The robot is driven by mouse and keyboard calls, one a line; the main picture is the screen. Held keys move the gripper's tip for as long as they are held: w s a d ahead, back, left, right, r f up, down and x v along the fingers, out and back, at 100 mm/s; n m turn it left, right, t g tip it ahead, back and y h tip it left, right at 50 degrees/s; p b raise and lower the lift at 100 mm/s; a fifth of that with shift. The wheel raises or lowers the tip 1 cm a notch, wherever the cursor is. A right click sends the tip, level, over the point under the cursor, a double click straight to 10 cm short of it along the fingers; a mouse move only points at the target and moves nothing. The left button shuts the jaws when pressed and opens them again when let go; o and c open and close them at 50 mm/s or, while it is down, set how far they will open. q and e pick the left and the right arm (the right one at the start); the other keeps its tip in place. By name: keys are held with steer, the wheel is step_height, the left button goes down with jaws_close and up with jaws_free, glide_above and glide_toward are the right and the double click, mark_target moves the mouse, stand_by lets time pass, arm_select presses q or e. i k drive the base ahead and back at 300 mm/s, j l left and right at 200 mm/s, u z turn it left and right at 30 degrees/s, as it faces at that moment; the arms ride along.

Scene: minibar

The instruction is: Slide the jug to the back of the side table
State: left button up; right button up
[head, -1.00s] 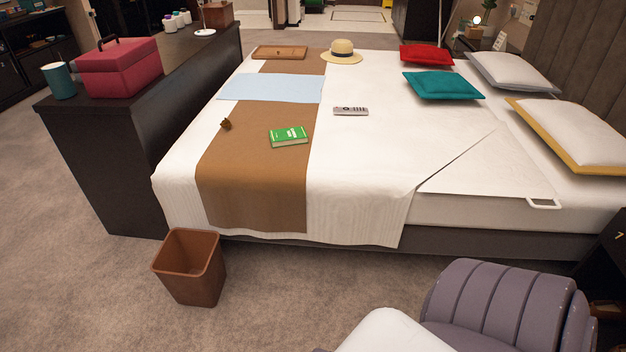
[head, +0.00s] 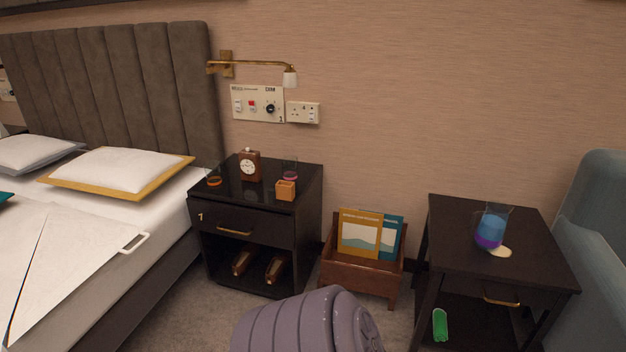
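A see-through jug (head: 491,228) with a blue upper part and a purple lower part stands upright on the dark side table (head: 455,218) at the right of the head view. It is around the middle of the tabletop. A small pale, cream-coloured patch or flat piece (head: 500,251) lies at its front right, by its base. The tabletop behind the jug, toward the wall, looks bare. Neither of my grippers is in view.
A blue-grey armchair (head: 595,235) stands close at the table's right. A wooden magazine rack (head: 360,275) is at its left, then a black nightstand (head: 262,225) and the bed.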

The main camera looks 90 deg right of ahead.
mark_target(489, 233)
steer(key=l+z, duration=0.1)
steer(key=z, duration=3.8)
